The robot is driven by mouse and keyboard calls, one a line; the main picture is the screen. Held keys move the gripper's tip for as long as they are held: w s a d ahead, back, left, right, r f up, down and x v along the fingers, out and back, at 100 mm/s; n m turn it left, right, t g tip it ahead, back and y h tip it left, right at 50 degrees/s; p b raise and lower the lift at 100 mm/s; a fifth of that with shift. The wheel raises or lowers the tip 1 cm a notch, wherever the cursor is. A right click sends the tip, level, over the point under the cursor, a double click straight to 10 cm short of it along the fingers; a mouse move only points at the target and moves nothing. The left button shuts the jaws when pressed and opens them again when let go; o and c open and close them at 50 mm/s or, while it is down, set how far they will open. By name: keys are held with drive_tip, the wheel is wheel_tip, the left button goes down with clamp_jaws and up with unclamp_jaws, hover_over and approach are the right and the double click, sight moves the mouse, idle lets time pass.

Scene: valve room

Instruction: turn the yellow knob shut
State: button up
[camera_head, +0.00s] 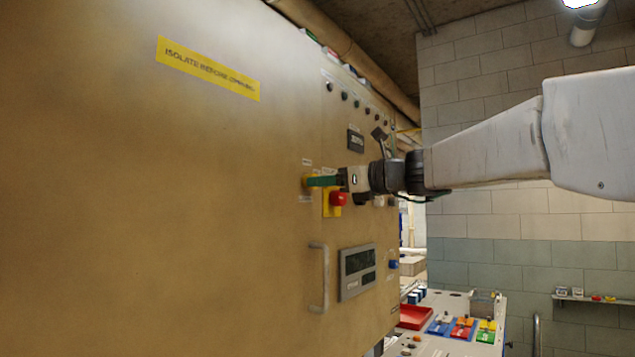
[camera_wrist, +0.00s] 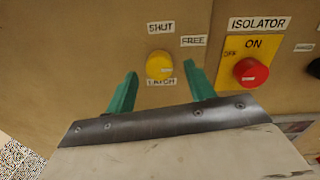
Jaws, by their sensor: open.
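The yellow knob (camera_wrist: 159,65) is on the panel in the wrist view, with a "SHUT" label above it, "FREE" to its upper right and a partly covered "LATCH" label below. In the head view the yellow knob (camera_head: 306,181) shows at the tip of my gripper. My gripper (camera_wrist: 158,85) is open, its green fingers to the lower left and lower right of the knob. In the head view my gripper (camera_head: 322,181) reaches the panel from the right. I cannot tell whether the fingers touch the knob or which way it is turned.
A red isolator knob (camera_wrist: 251,71) on a yellow plate sits close to the right of the yellow knob. In the head view a handle (camera_head: 318,278) and a grey display (camera_head: 357,270) are below. A bench with a red tray (camera_head: 415,317) stands beyond the panel.

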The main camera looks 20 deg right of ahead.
drive_tip(key=shift+x, duration=1.05)
drive_tip(key=shift+s, duration=0.1)
drive_tip(key=c, duration=1)
drive_tip(key=shift+n, duration=8.8)
